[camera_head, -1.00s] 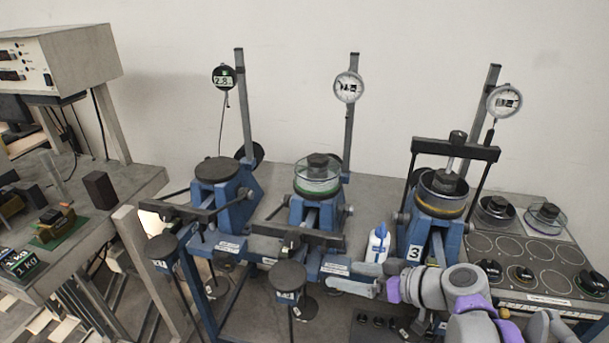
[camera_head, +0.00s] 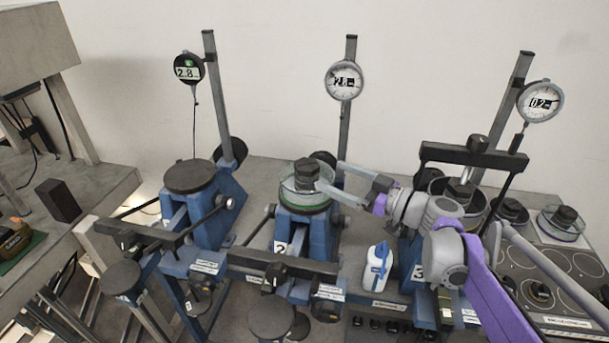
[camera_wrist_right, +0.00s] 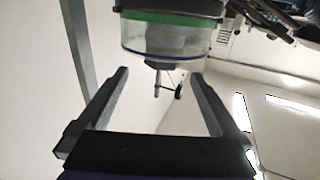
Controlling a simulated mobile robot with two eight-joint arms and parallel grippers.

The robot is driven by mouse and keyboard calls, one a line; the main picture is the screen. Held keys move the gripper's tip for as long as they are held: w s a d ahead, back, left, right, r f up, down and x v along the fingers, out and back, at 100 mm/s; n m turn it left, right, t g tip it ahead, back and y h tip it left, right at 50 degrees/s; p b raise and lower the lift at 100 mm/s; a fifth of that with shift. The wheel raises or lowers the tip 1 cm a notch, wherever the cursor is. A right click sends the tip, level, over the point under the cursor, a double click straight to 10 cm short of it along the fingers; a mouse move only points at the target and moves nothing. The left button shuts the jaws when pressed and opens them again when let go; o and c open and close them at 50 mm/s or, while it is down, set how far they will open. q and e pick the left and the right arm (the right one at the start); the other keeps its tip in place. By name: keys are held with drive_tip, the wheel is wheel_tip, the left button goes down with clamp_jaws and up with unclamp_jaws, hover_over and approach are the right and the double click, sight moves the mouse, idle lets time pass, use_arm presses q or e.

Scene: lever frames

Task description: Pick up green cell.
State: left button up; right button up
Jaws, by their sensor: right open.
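The green cell (camera_head: 306,205) is a clear round dish with a green band and a dark knob on top. It sits upright on the middle blue frame (camera_head: 285,236). In the right wrist view the cell (camera_wrist_right: 170,36) appears upside down beyond the fingertips. My right gripper (camera_head: 330,176) reaches in from the right at the height of the cell. Its two fingers are apart, with nothing held between them, and their tips are close to the cell's right side. I cannot tell whether they touch it. My left gripper is not in view.
A post with a dial gauge (camera_head: 344,80) stands behind the cell. The left frame has an empty round plate (camera_head: 190,176). The right frame holds another cell under a black crossbar (camera_head: 474,157). More cells (camera_head: 563,221) stand at right.

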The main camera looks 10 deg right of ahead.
sight(317, 171)
drive_tip(key=shift+w+a, duration=0.35)
drive_tip(key=shift+a, duration=0.3)
drive_tip(key=shift+x, duration=1.05)
drive_tip(key=x, duration=0.4)
drive_tip(key=shift+w+a+f, duration=0.25)
clamp_jaws()
drive_tip(key=shift+r, duration=0.1)
